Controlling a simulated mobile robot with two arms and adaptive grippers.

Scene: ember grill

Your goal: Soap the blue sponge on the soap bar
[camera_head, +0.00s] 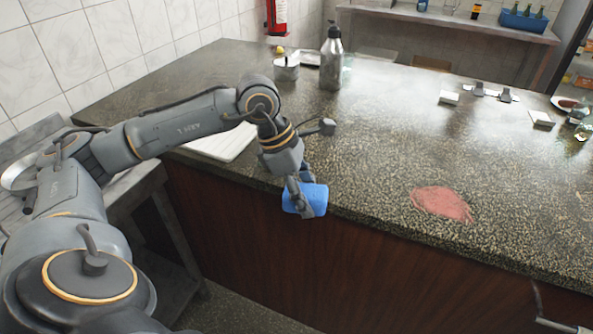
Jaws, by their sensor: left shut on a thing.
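My left gripper (300,196) is shut on the blue sponge (317,197). It holds the sponge at the counter's near edge, in front of the wooden cabinet face. The fingers cover part of the sponge. I cannot tell for sure which thing is the soap bar. A small pale block (449,97) lies toward the back right of the counter, and another pale block (542,118) lies farther right.
The speckled counter (380,150) has a red stain (442,203) at right. A metal bottle (331,60) and a metal container (286,68) stand at the back. A white board (222,143) lies left, behind my left arm. The counter's middle is largely clear.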

